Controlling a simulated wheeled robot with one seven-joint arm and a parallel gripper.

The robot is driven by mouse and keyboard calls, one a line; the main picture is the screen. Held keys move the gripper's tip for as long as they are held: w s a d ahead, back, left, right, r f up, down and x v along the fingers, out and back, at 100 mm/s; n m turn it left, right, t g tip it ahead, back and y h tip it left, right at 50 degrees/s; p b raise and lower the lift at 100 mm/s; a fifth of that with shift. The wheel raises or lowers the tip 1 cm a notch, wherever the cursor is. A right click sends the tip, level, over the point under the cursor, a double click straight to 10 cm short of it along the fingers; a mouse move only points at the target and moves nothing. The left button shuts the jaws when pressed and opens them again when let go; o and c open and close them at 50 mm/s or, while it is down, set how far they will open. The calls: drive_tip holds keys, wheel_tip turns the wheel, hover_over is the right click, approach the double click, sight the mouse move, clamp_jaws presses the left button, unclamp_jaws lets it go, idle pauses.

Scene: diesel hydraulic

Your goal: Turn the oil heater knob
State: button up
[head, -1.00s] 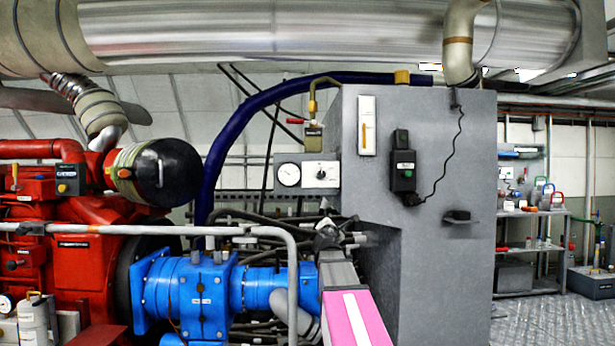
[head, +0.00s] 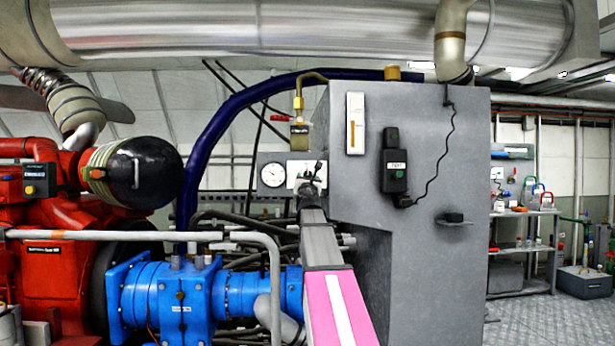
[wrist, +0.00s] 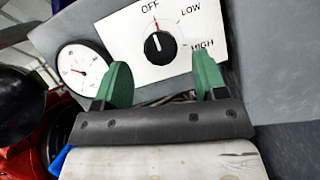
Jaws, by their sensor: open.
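The oil heater knob is a round black knob (wrist: 159,47) on a white panel (wrist: 170,28) marked OFF, LOW and HIGH in the wrist view. Its red and white pointer faces OFF. My gripper (wrist: 162,82) is open, with one green finger to the lower left of the knob and the other to its lower right. No contact with the knob shows. In the head view my gripper (head: 314,175) is in front of the white panel (head: 298,170) and hides the knob.
A round white gauge (wrist: 82,68) is left of the panel. A large grey cabinet (head: 350,205) stands to the right, with a black control box (head: 395,170). A grey handrail (head: 180,236) and blue machinery (head: 170,295) lie at the lower left.

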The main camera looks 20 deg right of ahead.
sight(308, 176)
drive_tip(key=x, duration=0.5)
drive_tip(key=shift+w+d, duration=0.1)
drive_tip(key=shift+w, duration=0.05)
drive_tip(key=c, duration=0.9)
